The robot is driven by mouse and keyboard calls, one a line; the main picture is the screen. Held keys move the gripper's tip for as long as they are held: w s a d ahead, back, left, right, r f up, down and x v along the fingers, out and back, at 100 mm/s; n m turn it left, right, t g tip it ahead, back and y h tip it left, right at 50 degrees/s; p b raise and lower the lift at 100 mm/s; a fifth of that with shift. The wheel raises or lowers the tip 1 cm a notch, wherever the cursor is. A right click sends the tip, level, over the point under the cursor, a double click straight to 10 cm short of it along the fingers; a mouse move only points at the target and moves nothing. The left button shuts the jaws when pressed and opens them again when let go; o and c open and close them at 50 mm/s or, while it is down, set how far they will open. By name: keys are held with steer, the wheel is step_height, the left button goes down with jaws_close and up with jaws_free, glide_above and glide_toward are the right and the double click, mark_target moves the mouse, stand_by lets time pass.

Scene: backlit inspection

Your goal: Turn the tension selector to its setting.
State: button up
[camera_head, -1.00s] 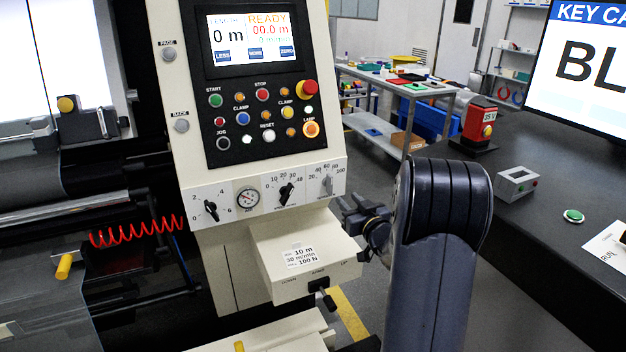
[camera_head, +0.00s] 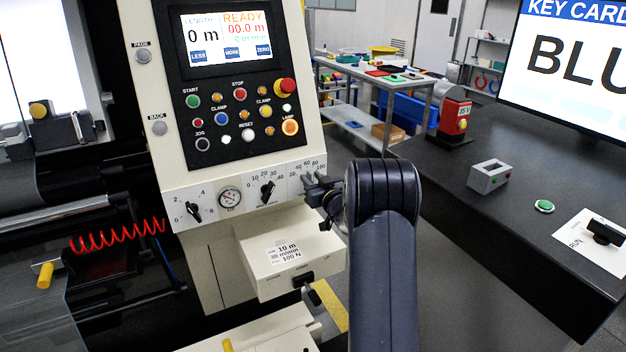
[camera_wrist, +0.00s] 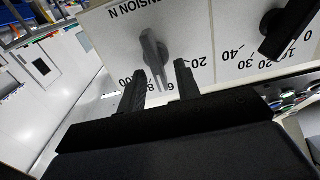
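The tension selector is a grey bar-shaped knob (camera_wrist: 153,52) in the wrist view, under upside-down lettering reading "TENSION N". Its narrow end lies near the 60 and 80 marks; the exact reading is unclear. In the head view my gripper mostly hides it. My gripper (camera_wrist: 159,72) is open, with one dark finger on each side of the knob's narrow end and a gap visible on both sides. In the head view my gripper (camera_head: 322,190) is at the right end of the dial strip. A label (camera_head: 285,253) on the cream box below reads 10 m, 30 m/min, 100 N.
A black speed knob (camera_wrist: 282,32) is beside the selector; it also shows in the head view (camera_head: 267,192). A gauge (camera_head: 230,199) and another black knob (camera_head: 193,211) are farther left. The cream box (camera_head: 262,285) juts out below the dials. A dark bench (camera_head: 490,225) stands right.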

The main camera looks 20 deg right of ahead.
steer(key=shift+c, duration=0.3)
jaws_close()
steer(key=shift+m, duration=0.3)
steer(key=m+p, duration=0.1)
steer(key=m, duration=0.2)
steer(key=d+m+p, duration=0.1)
steer(key=m, duration=0.3)
steer(key=m+p, duration=0.1)
steer(key=m, duration=0.3)
steer(key=shift+d+f, duration=0.2)
steer(key=shift+f, duration=0.2)
steer(key=shift+m, duration=0.3)
steer(key=shift+o, duration=0.3)
jaws_free()
